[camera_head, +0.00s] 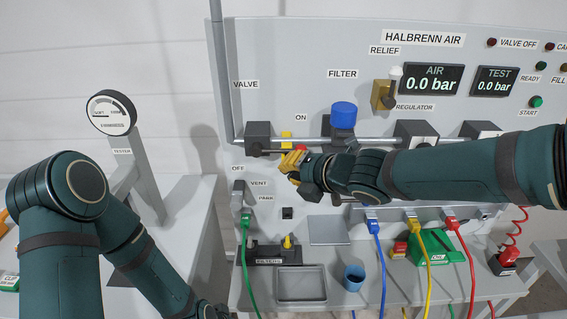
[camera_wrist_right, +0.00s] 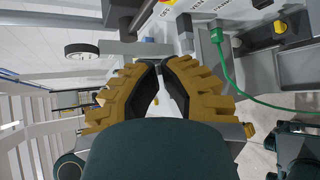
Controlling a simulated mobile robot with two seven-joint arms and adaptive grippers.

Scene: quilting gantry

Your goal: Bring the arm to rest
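My right arm reaches in from the right in the head view. Its gripper (camera_head: 291,164), with yellow fingers, is in front of the panel below the horizontal pipe. In the right wrist view the fingertips of this gripper (camera_wrist_right: 160,64) meet, with a narrow gap between the dark pads lower down. Nothing shows held between them. From the head view I cannot tell whether the fingers touch the panel parts behind them. My left arm (camera_head: 75,190) is bent at the lower left and runs out of the bottom edge; its gripper does not show.
The grey panel (camera_head: 290,60) carries the pipe, a blue-capped filter (camera_head: 343,115) and gauges. Below, the bench holds a shallow tray (camera_head: 301,297), a blue cup (camera_head: 354,278), a green box (camera_head: 433,247) and hanging coloured hoses. A tester dial (camera_head: 110,112) stands at left.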

